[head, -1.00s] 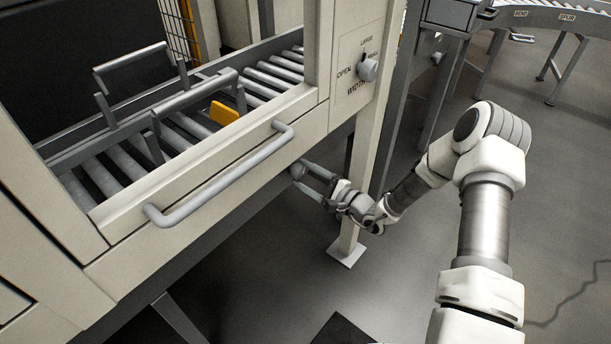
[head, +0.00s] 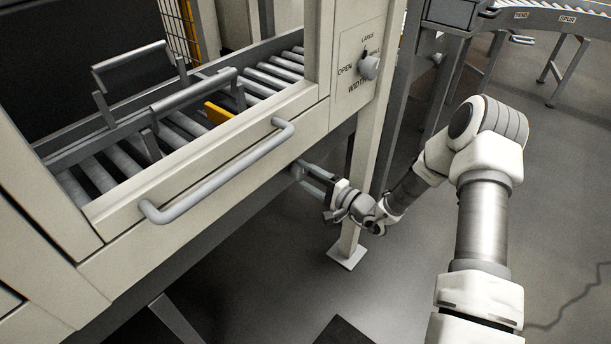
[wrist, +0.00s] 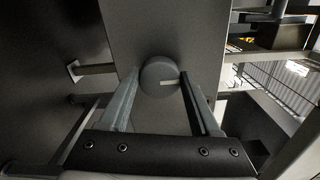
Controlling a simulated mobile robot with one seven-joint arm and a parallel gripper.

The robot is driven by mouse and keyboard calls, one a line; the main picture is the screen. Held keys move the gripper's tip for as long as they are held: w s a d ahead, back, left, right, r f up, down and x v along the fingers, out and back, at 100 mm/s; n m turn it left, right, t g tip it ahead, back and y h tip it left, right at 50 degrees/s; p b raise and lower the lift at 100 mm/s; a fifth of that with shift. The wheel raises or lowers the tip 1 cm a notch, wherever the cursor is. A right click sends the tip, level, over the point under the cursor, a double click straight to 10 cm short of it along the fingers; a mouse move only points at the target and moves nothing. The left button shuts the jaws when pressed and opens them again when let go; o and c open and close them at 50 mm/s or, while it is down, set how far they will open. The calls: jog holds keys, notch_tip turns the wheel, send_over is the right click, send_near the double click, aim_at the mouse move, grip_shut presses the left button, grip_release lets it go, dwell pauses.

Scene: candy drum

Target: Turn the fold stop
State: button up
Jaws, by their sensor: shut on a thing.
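A round grey knob (wrist: 158,76) with a pale mark running to its right edge is on a dark panel in the wrist view. My gripper (wrist: 160,88) has one finger on each side of the knob and is shut on it. In the head view my gripper (head: 306,177) reaches under the lower edge of the cream frame, and the knob is hidden behind it. A yellow-orange plate (head: 217,112) stands among the rollers above and appears narrow, almost edge-on. No label naming the fold stop is readable.
A cream frame with a long grey handle (head: 222,178) is just above my gripper. A WIDTH dial (head: 369,67) sits on the upright to the right. A cream leg (head: 349,236) stands close behind my wrist. Open floor lies to the right.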

jog(key=shift+d+f, duration=0.1)
jog(key=o, duration=1.4)
jog(key=shift+s, duration=0.1)
jog(key=p+v, duration=0.3)
jog(key=v, duration=1.4)
jog(key=shift+s+d, duration=0.1)
jog(key=shift+d, duration=0.05)
